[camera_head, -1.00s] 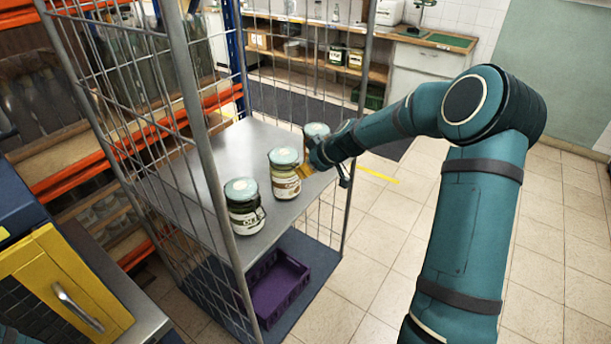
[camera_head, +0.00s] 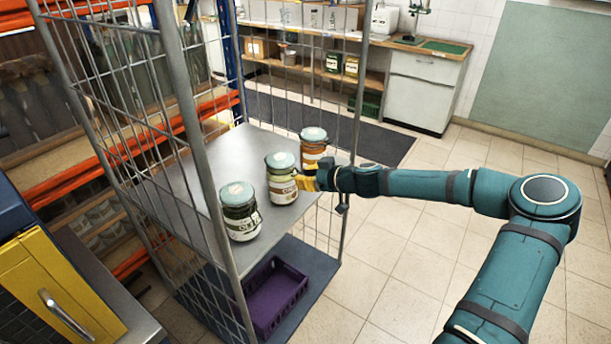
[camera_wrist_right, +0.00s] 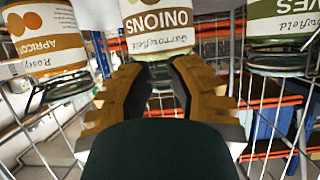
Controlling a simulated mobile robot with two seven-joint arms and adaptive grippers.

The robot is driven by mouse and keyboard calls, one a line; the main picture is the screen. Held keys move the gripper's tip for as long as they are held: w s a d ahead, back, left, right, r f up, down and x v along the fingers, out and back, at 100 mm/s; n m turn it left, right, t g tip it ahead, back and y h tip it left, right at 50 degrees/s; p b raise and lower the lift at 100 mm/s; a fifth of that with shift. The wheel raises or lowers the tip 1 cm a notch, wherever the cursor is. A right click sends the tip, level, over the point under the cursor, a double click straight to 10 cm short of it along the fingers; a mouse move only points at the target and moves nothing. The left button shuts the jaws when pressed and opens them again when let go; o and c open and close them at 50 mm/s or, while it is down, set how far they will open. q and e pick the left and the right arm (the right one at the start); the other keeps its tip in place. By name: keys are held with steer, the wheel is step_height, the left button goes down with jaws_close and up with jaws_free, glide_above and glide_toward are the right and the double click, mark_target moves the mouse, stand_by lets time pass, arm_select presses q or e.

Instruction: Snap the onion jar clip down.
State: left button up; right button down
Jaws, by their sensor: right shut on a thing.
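The onion jar (camera_head: 283,188) stands in the middle of three lidded jars on the grey shelf of the wire cage. Its label reads "ONIONS" in the right wrist view (camera_wrist_right: 160,30), where the jars appear upside down. My right gripper (camera_head: 306,181) is at the right side of this jar, its fingers pointing at it. In the right wrist view the fingertips (camera_wrist_right: 156,78) flank the jar's lid end, shut on the wire clip there. The clip is mostly hidden between the fingers, so its exact angle cannot be told. My left gripper is out of view.
An olive jar (camera_head: 239,218) stands nearer, and an apricot jar (camera_head: 313,150) stands farther back, both close to the onion jar. Cage bars (camera_head: 350,140) rise near my right arm. A purple crate (camera_head: 274,298) sits on the lower deck.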

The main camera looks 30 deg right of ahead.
step_height(320, 180, down, 2)
steer(key=t+y, duration=0.2)
steer(key=t, duration=0.3)
steer(key=shift+w+a, duration=0.1)
steer(key=shift+w+a+f+t+y, duration=0.15)
steer(key=shift+f+t+y, duration=0.15)
steer(key=shift+t, duration=0.55)
steer(key=shift+w+f+t+y, duration=0.25)
steer(key=shift+t+y, duration=0.2)
steer(key=shift+t, duration=0.35)
steer(key=shift+w+a+f+t+y, duration=0.1)
steer(key=shift+f+t+y, duration=0.2)
steer(key=shift+t, duration=0.55)
steer(key=c, duration=0.7)
jaws_free()
steer(key=shift+c, duration=0.2)
steer(key=v, duration=1.2)
steer(key=shift+w+f, duration=0.1)
steer(key=shift+w, duration=0.05)
